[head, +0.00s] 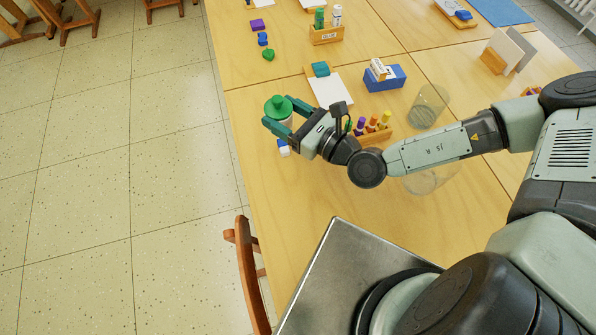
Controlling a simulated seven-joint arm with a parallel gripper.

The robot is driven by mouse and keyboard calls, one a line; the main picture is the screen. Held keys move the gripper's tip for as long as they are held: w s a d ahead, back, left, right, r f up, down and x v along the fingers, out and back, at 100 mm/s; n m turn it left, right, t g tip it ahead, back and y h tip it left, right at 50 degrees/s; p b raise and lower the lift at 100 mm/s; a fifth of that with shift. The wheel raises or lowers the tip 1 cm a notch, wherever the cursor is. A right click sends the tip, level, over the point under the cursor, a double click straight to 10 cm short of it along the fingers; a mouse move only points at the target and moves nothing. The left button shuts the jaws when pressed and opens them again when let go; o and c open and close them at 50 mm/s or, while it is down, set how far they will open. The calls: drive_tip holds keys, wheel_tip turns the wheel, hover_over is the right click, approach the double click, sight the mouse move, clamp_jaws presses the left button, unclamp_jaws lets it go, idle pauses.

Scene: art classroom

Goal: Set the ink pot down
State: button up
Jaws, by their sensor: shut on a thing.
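The ink pot (278,105) has a green lid and a pale body. It is near the left edge of the wooden table (270,185) in the head view. My gripper (284,117) is shut on the pot, with one teal finger on either side of it. The fingers hide part of its body. I cannot tell whether its base touches the table or hangs a little above it.
A small blue-and-white block (283,147) lies just below the gripper. White paper (329,90), a blue box (385,82), a marker rack (374,134) and a clear glass (428,106) stand to the right. A chair (247,268) is at the table's left edge.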

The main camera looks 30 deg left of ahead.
drive_tip(key=s+d+n+g, duration=0.2)
drive_tip(key=s+d+g, duration=0.1)
drive_tip(key=s+d, duration=0.4)
drive_tip(key=f, duration=0.6)
drive_tip(key=w+d+f, duration=0.1)
drive_tip(key=f, duration=0.2)
drive_tip(key=shift+w+f, duration=0.1)
drive_tip(key=shift+f, duration=0.3)
drive_tip(key=shift+f, duration=0.1)
drive_tip(key=o, duration=1.3)
drive_tip(key=shift+d+f, duration=0.1)
